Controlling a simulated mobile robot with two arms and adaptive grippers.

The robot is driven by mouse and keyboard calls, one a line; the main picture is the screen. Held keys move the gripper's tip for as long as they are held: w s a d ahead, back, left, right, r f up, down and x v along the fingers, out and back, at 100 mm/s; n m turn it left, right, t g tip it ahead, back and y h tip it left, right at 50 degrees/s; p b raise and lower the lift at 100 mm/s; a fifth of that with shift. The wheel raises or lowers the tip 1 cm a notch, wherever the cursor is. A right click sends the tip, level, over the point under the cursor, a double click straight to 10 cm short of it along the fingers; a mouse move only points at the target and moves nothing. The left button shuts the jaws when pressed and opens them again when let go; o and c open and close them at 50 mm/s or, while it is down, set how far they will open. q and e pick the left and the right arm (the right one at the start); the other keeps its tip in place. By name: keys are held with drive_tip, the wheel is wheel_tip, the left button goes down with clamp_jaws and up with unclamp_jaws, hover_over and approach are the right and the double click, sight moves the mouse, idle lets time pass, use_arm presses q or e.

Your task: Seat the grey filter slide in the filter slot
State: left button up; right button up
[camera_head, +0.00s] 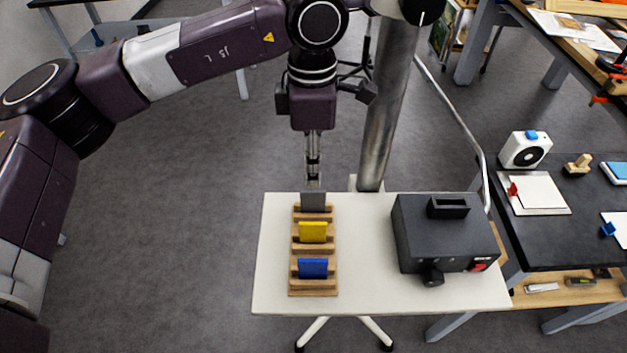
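The grey filter slide (313,202) stands upright at the far end of a wooden rack (314,290) on the white table. My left gripper (313,184) points straight down from above, its fingertips at the top edge of the grey slide. The fingers look like one narrow column from here, so whether they are closed on the slide is unclear. A black box (415,239) stands on the right of the table. It has a raised frame with a dark opening on top, likely the filter slot (448,207). My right gripper is out of view.
A yellow slide (313,232) and a blue slide (313,268) stand nearer in the rack. The white table (365,295) is clear between rack and box. A metal column (386,110) rises behind the table. A dark bench (570,235) stands at the right.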

sight(313, 191)
use_arm(q)
wheel_tip(313, 191, down, 8)
drive_tip(key=p, duration=0.3)
drive_tip(key=shift+r+p, duration=0.15)
drive_tip(key=shift+p, duration=0.2)
drive_tip(key=shift+s, duration=0.1)
drive_tip(key=c, duration=0.6)
clamp_jaws()
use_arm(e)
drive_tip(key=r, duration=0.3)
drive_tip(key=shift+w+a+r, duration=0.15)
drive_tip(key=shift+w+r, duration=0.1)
